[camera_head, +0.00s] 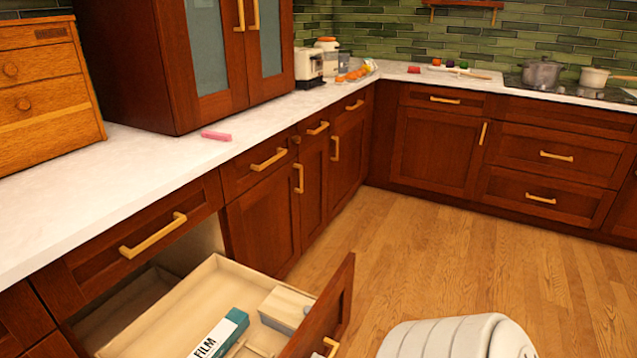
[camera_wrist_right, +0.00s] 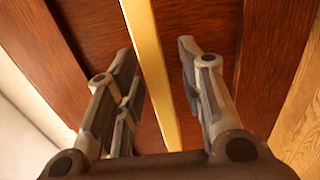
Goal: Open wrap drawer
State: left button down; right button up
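The wrap drawer (camera_head: 338,300) stands pulled out from the cabinet at the lower middle of the head view. Inside lies a box lettered FILM (camera_head: 222,332), white and teal, and a pale wooden block-like item (camera_head: 286,307). The drawer's gold handle (camera_head: 331,346) shows at the bottom edge. In the right wrist view my right gripper (camera_wrist_right: 158,58) has its fingers apart, on either side of a gold bar handle (camera_wrist_right: 148,50) on red-brown wood. Gaps show between the bar and both fingers. My left gripper is in neither view.
A closed drawer (camera_head: 150,235) sits above the open one. The white counter (camera_head: 150,165) holds a wooden drawer chest (camera_head: 45,95), a glass-door cabinet (camera_head: 170,70) and a pink block (camera_head: 216,135). Wooden floor (camera_head: 440,240) is clear beyond the drawer. A white rounded part of mine shows at bottom.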

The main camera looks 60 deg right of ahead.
jog(key=shift+s, duration=0.1)
jog(key=s, duration=1.2)
jog(key=shift+d, duration=0.45)
jog(key=shift+w, duration=0.15)
